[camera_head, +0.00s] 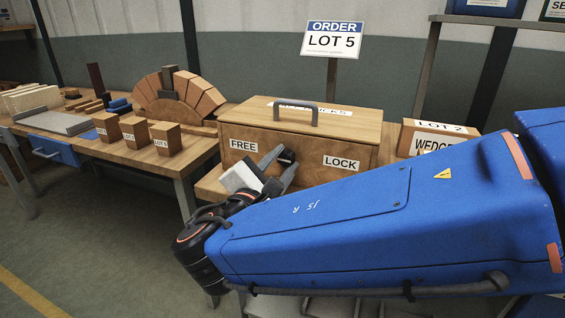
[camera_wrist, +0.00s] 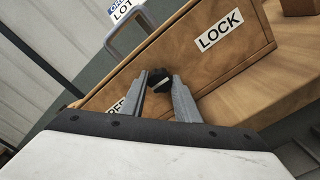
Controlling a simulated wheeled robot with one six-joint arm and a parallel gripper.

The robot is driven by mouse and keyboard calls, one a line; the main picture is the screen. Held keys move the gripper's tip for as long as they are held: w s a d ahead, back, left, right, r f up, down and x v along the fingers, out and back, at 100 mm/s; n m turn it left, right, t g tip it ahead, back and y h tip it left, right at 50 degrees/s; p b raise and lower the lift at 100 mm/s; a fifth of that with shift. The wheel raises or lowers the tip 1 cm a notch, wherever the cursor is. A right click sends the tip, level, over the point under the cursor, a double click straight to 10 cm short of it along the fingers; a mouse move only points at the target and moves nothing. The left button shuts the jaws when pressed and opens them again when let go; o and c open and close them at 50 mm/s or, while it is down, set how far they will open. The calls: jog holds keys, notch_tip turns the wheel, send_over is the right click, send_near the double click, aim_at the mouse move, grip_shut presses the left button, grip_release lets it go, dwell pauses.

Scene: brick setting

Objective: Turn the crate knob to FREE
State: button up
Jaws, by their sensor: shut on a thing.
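The wooden crate (camera_head: 240,132) stands on the bench, with a FREE label (camera_head: 244,146) at the left of its front and a LOCK label (camera_head: 341,163) at the right. The black knob (camera_head: 288,157) is on the crate front between the labels. In the wrist view the knob (camera_wrist: 158,78) sits between the tips of my gripper (camera_wrist: 160,84), with a pale line across it. My gripper (camera_head: 280,163) is shut on the knob. The wrist view shows LOCK (camera_wrist: 219,30) whole, while FREE (camera_wrist: 117,106) is partly hidden behind a finger.
A grey handle (camera_head: 295,110) arches over the crate lid. A LOT 2 box (camera_head: 408,140) stands right of the crate. Small labelled wooden blocks (camera_head: 135,133) and a brick arch (camera_head: 180,95) stand on the left bench. An ORDER LOT 5 sign (camera_head: 332,40) rises behind.

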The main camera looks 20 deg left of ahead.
jog(key=o, duration=1)
jog(key=shift+o, duration=0.2)
jog(key=shift+s, duration=0.1)
jog(key=s+a, duration=0.1)
jog(key=s, duration=1.6)
jog(key=shift+a, duration=0.2)
jog(key=shift+s, duration=0.15)
